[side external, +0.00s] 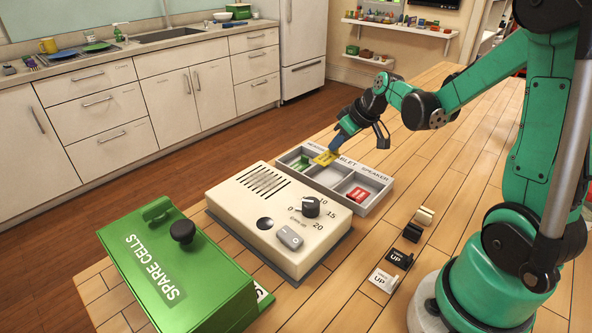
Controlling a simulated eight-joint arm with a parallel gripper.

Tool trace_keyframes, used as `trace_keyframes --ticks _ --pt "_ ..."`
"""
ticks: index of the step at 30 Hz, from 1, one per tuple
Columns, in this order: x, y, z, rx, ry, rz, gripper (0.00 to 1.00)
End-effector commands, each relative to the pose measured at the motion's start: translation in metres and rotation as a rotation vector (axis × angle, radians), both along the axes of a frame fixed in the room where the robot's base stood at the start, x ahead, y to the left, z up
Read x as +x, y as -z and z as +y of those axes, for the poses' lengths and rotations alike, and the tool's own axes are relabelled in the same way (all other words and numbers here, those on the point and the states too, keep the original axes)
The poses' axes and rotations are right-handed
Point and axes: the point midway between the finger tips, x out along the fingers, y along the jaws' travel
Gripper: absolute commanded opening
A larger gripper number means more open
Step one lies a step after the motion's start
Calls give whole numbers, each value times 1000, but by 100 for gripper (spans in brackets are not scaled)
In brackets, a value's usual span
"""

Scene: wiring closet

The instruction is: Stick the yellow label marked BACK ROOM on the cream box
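The cream box (250,221) stands in front of the tray, to the left in the picture. Its top has a slotted grille, a black knob (311,207) with a number scale, a dark round spot and a small grey piece (290,238). My gripper is behind the box, apart from it.
The tray also holds a green label (301,163) and a red label (359,195). A green SPARE CELLS box (178,275) stands at front left. Several small switch-like pieces (383,280) lie right of the cream box. The table's far right part is clear.

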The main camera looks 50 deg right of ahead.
Motion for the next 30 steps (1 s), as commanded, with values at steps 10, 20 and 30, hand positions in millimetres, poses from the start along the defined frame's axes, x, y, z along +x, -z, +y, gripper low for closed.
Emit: trace_keyframes --ticks 10,20,30 --pt "67 -25 75 -2 -616 -1 0" --pt "97 -72 193 -6 -1411 -8 0" --pt "95 -83 215 -10 -1573 -11 0"
